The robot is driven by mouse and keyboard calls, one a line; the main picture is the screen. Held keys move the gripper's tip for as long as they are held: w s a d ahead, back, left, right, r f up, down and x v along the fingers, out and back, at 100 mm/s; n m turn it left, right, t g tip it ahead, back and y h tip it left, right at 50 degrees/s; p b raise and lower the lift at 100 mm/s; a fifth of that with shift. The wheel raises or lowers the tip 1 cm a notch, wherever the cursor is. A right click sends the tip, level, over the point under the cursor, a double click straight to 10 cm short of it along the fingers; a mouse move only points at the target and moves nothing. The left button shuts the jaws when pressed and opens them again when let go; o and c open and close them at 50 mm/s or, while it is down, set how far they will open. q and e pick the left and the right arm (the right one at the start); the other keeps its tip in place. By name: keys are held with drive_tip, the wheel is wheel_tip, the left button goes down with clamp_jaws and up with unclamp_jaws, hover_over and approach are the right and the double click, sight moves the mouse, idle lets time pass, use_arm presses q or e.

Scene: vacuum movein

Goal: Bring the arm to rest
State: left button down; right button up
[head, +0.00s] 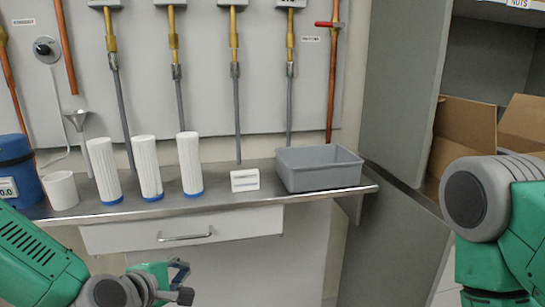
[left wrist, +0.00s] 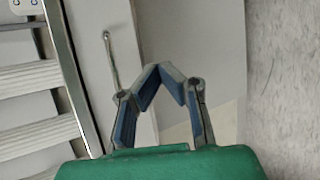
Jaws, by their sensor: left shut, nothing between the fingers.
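My left arm comes in from the lower left of the head view. Its gripper (head: 182,281) is in front of the bench, lower than the drawer. In the left wrist view the left gripper (left wrist: 161,73) has its blue-padded fingers shut with the tips together and nothing between them. Part of my right arm (head: 490,205) shows at the right of the head view, but its gripper is out of the picture.
A metal shelf (head: 225,190) holds several white filters (head: 145,165), a white cup (head: 61,190), a blue container (head: 18,170), a small white block (head: 245,180) and a grey bin (head: 318,168). The drawer (head: 125,234) is shut. Cardboard boxes (head: 465,130) stand right.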

use_arm(q)
drive_tip(key=s+f+m+g+p, duration=0.2)
drive_tip(key=s+f+m+g, duration=0.3)
drive_tip(key=s+f, duration=0.5)
drive_tip(key=s+a+f+m+g+y+p, duration=0.1)
drive_tip(key=s+a+f+m+g, duration=0.2)
drive_tip(key=s+m, duration=0.3)
drive_tip(key=s+a+f+m+g+y+p, duration=0.1)
drive_tip(key=s+a+f+m, duration=0.4)
drive_tip(key=s, duration=1.1)
drive_tip(key=a+m+g+y, duration=0.1)
drive_tip(key=m+g, duration=0.1)
drive_tip(key=shift+s+m+p, duration=0.2)
drive_tip(key=shift+m+p, duration=0.1)
drive_tip(key=shift+p, duration=0.1)
drive_tip(key=shift+w+a, duration=0.1)
